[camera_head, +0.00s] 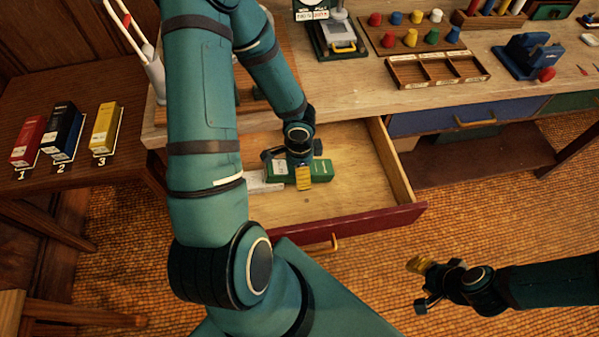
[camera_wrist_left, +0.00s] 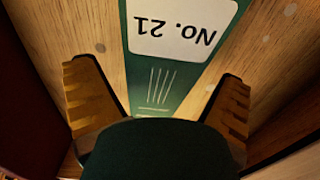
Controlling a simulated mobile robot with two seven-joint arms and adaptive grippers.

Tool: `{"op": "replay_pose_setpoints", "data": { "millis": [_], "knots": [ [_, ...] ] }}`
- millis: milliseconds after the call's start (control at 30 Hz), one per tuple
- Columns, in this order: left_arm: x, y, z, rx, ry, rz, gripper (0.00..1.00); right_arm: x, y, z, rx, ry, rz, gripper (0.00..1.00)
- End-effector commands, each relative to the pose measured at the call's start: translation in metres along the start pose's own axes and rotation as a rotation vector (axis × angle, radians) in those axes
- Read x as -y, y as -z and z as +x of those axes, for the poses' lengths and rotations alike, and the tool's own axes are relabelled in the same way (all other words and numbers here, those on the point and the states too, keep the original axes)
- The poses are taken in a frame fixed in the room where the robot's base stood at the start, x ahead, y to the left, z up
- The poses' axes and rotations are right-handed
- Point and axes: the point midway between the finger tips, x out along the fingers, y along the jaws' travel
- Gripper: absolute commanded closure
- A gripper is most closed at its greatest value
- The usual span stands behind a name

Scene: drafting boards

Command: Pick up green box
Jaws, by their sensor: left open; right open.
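The green box (camera_head: 321,170) lies in the open drawer (camera_head: 370,222), partly covered by my left gripper. My left gripper (camera_head: 298,170) is directly over the box, with its fingers pointing down. In the left wrist view, the green box (camera_wrist_left: 152,80) with a white "No. 21" label runs between the open fingers of my left gripper (camera_wrist_left: 159,105). Gaps of bare wood show between the box and each finger. My right gripper (camera_head: 421,284) is open and empty over the woven floor, outside the drawer.
A white item (camera_head: 262,183) lies in the drawer beside the box. A red box (camera_head: 28,141), a dark blue box (camera_head: 63,133) and a yellow box (camera_head: 104,128) stand on the left side table. The drawer's front right area is clear.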

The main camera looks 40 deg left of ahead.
Motion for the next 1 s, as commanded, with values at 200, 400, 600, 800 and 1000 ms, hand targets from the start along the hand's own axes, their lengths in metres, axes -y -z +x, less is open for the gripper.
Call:
{"op": "replay_pose_setpoints", "data": {
  "millis": [200, 400, 600, 800, 1000],
  "knots": [
    [0.000, 0.000, 0.005, 0.000, 0.000, 0.000, 0.05, -0.001, 0.001, 0.002, -0.002, 0.000, 0.000, 0.53],
    [0.000, 0.000, 0.004, 0.000, 0.000, 0.000, 0.42, -0.001, 0.001, 0.002, -0.002, 0.000, 0.000, 0.53],
    [0.000, 0.000, 0.004, 0.000, 0.000, 0.000, 0.85, -0.001, 0.001, 0.002, -0.002, 0.000, 0.000, 0.53],
    [0.000, 0.000, 0.004, -0.001, 0.001, 0.000, 0.86, -0.001, 0.001, 0.002, -0.002, 0.000, 0.000, 0.53],
    [0.000, 0.000, -0.017, -0.001, 0.002, 0.000, 0.86, 0.004, 0.000, -0.009, 0.001, 0.000, 0.001, 0.53]
  ]
}}
